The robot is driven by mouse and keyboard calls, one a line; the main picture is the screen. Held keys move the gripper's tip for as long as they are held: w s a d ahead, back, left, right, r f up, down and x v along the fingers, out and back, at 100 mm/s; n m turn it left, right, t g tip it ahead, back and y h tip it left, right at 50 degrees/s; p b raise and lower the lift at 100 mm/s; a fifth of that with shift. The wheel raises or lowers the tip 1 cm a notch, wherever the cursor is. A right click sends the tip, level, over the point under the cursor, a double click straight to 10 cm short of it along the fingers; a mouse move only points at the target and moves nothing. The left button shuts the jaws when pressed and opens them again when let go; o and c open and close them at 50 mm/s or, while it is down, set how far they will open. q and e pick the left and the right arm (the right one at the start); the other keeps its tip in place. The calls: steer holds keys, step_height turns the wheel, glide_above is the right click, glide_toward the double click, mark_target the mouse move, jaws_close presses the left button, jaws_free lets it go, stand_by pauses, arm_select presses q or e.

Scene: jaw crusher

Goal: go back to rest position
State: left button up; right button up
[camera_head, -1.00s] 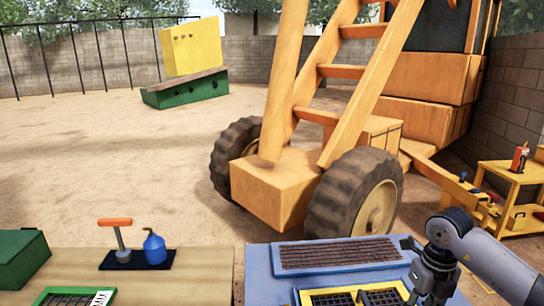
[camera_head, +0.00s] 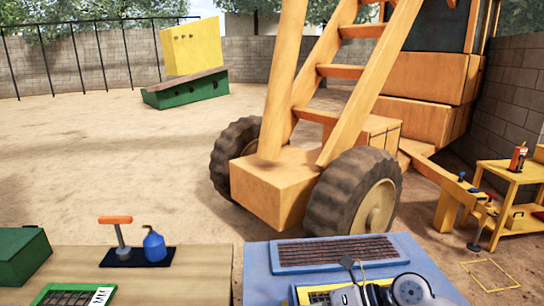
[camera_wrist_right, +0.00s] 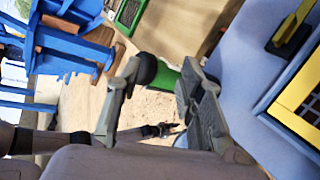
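In the right wrist view my right gripper (camera_wrist_right: 160,95) has its two grey fingers well apart with nothing between them. In the head view links of my right arm (camera_head: 400,290) show at the bottom edge, in front of the blue table; the fingers are not clear there. A small dark gripper-like shape (camera_wrist_right: 165,130) at the end of a thin arm shows beyond my right fingers, probably my left gripper; its opening is too small to tell. My left arm does not show in the head view.
The blue table (camera_head: 257,272) holds a dark grate (camera_head: 335,253) and a yellow-framed tray (camera_head: 318,296). The wooden table (camera_head: 200,285) holds an orange-handled tool (camera_head: 117,230), a blue bottle (camera_head: 154,245) and a green tray (camera_head: 70,296). A yellow cart (camera_head: 515,180) stands at right.

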steer(key=a+r+m+t+y, duration=0.3)
steer(key=r+m+t+y, duration=0.3)
steer(key=r+m+t, duration=0.4)
steer(key=w+d+r+m+t+h, duration=0.1)
steer(key=w+d+m+t+h, duration=0.2)
steer(key=d+m+t+h, duration=0.5)
steer(key=s+d+f+m+g+h, duration=0.2)
steer(key=d+f+m+g+h, duration=0.1)
steer(key=d+f+m+h, duration=0.85)
steer(key=s+f+m+g, duration=0.6)
steer(key=s+f+g, duration=0.1)
steer(key=s+f, duration=0.45)
steer(key=s+a+f+m+g+y, duration=0.1)
steer(key=s+f+g, duration=0.2)
steer(key=s, duration=0.4)
steer(key=s+f+g, duration=0.4)
steer(key=s, duration=0.3)
step_height(320, 180, down, 25)
steer(key=s+d+f+g, duration=0.2)
steer(key=s+d+f, duration=0.1)
steer(key=s+f, duration=1.4)
steer(key=shift+s, duration=0.3)
